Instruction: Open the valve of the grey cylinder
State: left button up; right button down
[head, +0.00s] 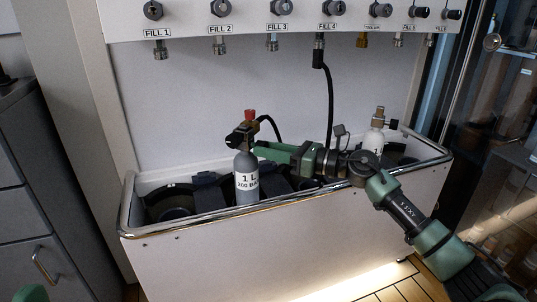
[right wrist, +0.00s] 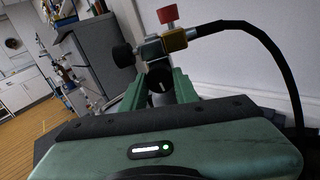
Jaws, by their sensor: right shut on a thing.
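The valve carries a red knob (head: 250,115). In the right wrist view the red knob (right wrist: 168,14), a black side knob (right wrist: 123,55) and a brass fitting (right wrist: 175,39) show. My right gripper (head: 256,148) reaches the valve from the right. In the right wrist view its fingers (right wrist: 160,88) are shut on a dark round valve knob (right wrist: 160,76) with a white mark.
A black hose (head: 329,95) hangs from the FILL 4 outlet; a hose (right wrist: 262,38) also joins the brass fitting. A white cylinder (head: 374,142) stands at the trough's right end. The trough's metal rim (head: 205,216) runs below my right arm. The fill panel (head: 190,28) is above.

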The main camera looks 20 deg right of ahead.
dwell(0.3)
jog(key=c, duration=1.1)
grip_release()
jog(key=shift+d, duration=0.1)
jog(key=v, duration=0.7)
jog(key=shift+s+d+p, duration=0.25)
jog(key=shift+p, duration=0.1)
